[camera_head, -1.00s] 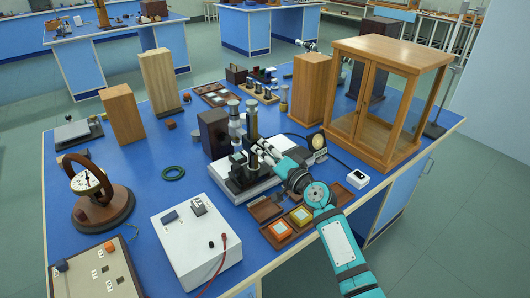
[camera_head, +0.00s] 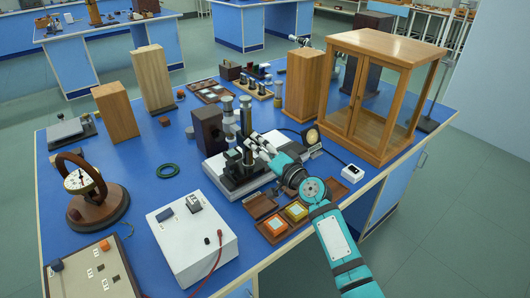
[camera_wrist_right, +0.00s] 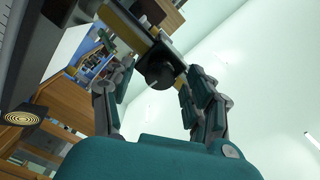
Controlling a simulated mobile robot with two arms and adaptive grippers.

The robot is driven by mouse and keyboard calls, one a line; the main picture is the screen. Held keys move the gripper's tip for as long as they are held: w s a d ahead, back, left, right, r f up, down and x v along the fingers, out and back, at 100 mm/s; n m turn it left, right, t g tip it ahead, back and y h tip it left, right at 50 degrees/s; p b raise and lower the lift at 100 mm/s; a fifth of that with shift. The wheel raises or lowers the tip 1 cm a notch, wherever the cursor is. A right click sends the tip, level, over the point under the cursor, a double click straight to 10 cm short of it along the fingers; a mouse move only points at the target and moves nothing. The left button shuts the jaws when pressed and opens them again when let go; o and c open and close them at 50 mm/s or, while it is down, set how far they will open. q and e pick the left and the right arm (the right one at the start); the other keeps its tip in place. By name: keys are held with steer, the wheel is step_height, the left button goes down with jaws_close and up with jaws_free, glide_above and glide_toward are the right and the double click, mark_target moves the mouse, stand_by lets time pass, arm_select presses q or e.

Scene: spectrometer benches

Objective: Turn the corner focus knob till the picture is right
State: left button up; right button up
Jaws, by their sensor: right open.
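A black round focus knob (camera_wrist_right: 160,72) with a pale mark on its face shows in the right wrist view, on a metal bar. My right gripper (camera_wrist_right: 158,82) is open, with one finger on each side of the knob; I cannot tell whether they touch it. In the head view the right gripper (camera_head: 258,143) reaches in from the right beside the black upright instrument (camera_head: 246,118) on a white base (camera_head: 212,166). The knob is hard to make out there. A dark panel with sharp pale concentric rings (camera_wrist_right: 21,118) shows at left in the wrist view. My left gripper is not in view.
A wooden glass cabinet (camera_head: 388,42) stands behind my right arm. A white box (camera_head: 190,243) with a red lead and a tray of coloured blocks (camera_head: 270,232) are in front.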

steer(key=v, duration=1.2)
